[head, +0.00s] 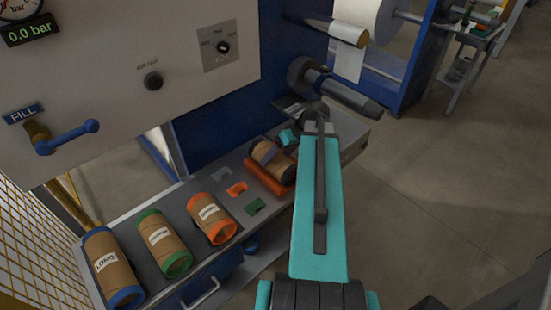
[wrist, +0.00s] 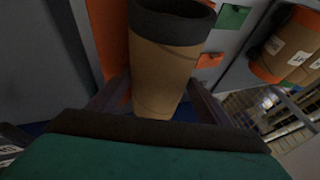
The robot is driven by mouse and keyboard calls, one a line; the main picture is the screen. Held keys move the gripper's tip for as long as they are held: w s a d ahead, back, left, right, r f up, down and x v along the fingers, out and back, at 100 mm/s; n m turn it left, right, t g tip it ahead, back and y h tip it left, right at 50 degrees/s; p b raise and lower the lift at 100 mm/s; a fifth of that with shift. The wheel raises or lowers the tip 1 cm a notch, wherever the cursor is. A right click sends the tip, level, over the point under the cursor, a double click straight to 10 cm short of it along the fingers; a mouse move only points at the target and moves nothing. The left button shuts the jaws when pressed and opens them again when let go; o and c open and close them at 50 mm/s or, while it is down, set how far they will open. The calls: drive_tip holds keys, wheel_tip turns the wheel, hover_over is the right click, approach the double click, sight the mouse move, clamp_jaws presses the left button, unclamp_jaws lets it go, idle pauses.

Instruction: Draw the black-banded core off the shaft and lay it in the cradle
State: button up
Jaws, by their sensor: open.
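The black-banded core (head: 268,155) is a brown tube with dark ends. It lies on its side at the orange cradle (head: 264,184), and it appears to rest in it. In the wrist view the core (wrist: 160,65) fills the middle, with its black band at the top and the orange cradle (wrist: 104,35) behind it to the left. My gripper (wrist: 158,92) is open, with a finger on each side of the core; contact cannot be told. In the head view my arm partly hides the gripper (head: 282,145). The dark shaft (head: 345,92) sticks out bare above the bench.
Blue-banded (head: 108,268), green-banded (head: 163,243) and orange-banded (head: 211,218) cores lie on the grey bench to the left. Flat orange (head: 237,188) and green (head: 255,206) markers sit between. The control panel (head: 120,80) stands behind. The floor at right is open.

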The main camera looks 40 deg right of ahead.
drive_tip(key=b+v, duration=0.2)
drive_tip(key=v, duration=1.1)
drive_tip(key=shift+s+r, duration=0.2)
drive_tip(key=shift+r, duration=0.1)
drive_tip(key=shift+r, duration=0.1)
